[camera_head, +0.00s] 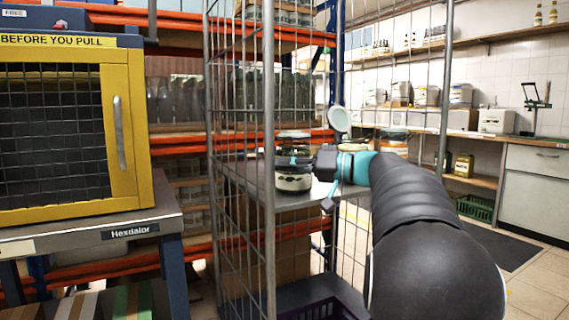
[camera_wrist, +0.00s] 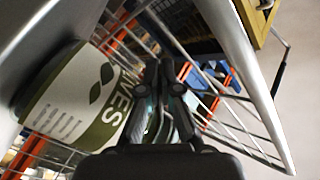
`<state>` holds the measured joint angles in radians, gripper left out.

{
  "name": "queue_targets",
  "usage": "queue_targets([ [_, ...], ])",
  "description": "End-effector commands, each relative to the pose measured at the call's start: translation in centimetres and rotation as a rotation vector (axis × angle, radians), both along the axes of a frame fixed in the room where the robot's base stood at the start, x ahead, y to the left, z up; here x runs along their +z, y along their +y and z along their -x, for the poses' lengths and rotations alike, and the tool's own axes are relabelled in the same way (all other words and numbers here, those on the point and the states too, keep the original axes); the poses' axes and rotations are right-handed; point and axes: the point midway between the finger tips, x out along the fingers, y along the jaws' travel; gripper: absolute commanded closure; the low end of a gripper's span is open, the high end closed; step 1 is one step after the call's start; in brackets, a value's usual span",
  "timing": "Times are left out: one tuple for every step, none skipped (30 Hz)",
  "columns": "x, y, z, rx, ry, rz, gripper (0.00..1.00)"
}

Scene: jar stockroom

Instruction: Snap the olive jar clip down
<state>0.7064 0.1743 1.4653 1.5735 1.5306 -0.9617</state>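The olive jar (camera_head: 293,183) stands on the grey shelf of a wire cage trolley in the head view, with a pale label low on its side. In the wrist view its label (camera_wrist: 75,115), reading "VES" with a green leaf mark, fills the left side, tilted in the picture. My gripper (camera_head: 300,162) reaches in from the right and overlaps the jar's front. In the wrist view my gripper's fingers (camera_wrist: 161,68) are close together, with nothing clearly held between them. The jar's clip cannot be made out; my gripper hides part of the jar's middle.
The trolley's wire bars (camera_head: 268,150) rise close to the left of the jar. A yellow-framed cabinet (camera_head: 125,120) is at left. A purple crate (camera_head: 322,309) sits below.

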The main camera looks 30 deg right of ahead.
Motion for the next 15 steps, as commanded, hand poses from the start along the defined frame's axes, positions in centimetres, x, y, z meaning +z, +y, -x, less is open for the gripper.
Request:
queue_targets([
  [-0.12, -0.06, -0.05, 0.001, -0.011, 0.011, 1.00],
  [-0.14, -0.09, -0.08, 0.001, -0.019, 0.019, 1.00],
  [-0.18, -0.11, -0.11, 0.001, -0.027, 0.026, 1.00],
  [-0.19, -0.13, -0.13, 0.001, -0.034, 0.032, 1.00],
  [-0.21, -0.15, -0.15, 0.001, -0.039, 0.037, 1.00],
  [-0.22, -0.16, -0.16, 0.001, -0.045, 0.043, 1.00],
  [-0.24, -0.17, -0.17, 0.001, -0.048, 0.045, 1.00],
  [-0.25, -0.19, -0.19, 0.001, -0.052, 0.049, 1.00],
  [-0.26, -0.20, -0.20, 0.001, -0.055, 0.052, 1.00],
  [-0.27, -0.20, -0.20, 0.001, -0.057, 0.054, 1.00],
  [-0.26, -0.21, -0.21, 0.001, -0.058, 0.055, 1.00],
  [-0.27, -0.21, -0.21, 0.001, -0.060, 0.056, 1.00],
  [-0.27, -0.22, -0.22, 0.000, -0.060, 0.057, 1.00],
  [-0.27, -0.22, -0.22, 0.000, -0.060, 0.057, 1.00],
  [-0.28, -0.22, -0.22, 0.000, -0.060, 0.057, 1.00],
])
